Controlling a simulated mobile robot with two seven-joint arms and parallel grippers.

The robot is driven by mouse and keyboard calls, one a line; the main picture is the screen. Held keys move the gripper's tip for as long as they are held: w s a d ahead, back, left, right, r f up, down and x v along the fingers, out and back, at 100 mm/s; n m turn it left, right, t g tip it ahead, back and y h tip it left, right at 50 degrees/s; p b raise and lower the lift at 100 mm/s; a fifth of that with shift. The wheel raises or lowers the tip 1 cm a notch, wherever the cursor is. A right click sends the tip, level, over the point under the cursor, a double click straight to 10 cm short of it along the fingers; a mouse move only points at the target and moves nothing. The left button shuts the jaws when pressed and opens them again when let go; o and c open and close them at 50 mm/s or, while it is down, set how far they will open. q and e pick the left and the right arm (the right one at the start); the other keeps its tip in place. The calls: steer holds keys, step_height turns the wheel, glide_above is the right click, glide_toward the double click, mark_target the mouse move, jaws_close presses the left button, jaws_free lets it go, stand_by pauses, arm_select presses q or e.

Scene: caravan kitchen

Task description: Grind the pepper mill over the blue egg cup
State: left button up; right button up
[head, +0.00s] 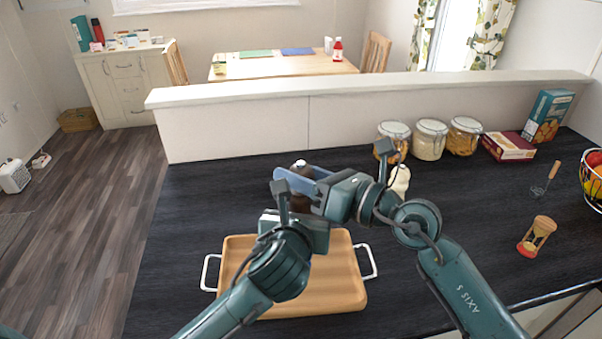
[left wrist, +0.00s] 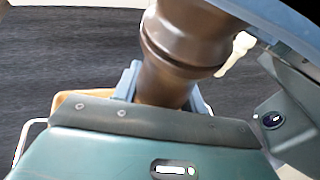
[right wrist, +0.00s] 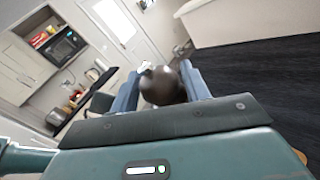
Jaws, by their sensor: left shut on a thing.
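The dark brown pepper mill (head: 300,203) is upright above the counter, just behind the wooden tray, partly hidden by my arms. My left gripper (head: 296,216) is shut on its lower body. The mill's body also fills the top of the left wrist view (left wrist: 182,45). My right gripper (head: 298,182) is at the mill's top, with its blue fingers on either side of the dark round head in the right wrist view (right wrist: 163,90). I cannot tell whether those fingers press on it. I cannot make out the blue egg cup in any view.
The wooden tray (head: 335,292) with white handles lies on the dark counter under my left arm. A pale bottle-like thing (head: 400,181) stands behind my right arm. Glass jars (head: 431,139), boxes (head: 508,147), an hourglass (head: 537,236) and a fruit basket (head: 592,180) are to the right. The counter's left side is clear.

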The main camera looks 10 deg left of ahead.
steer(key=shift+o, duration=1.3)
steer(key=shift+n+g, duration=0.3)
steer(key=shift+g, duration=0.1)
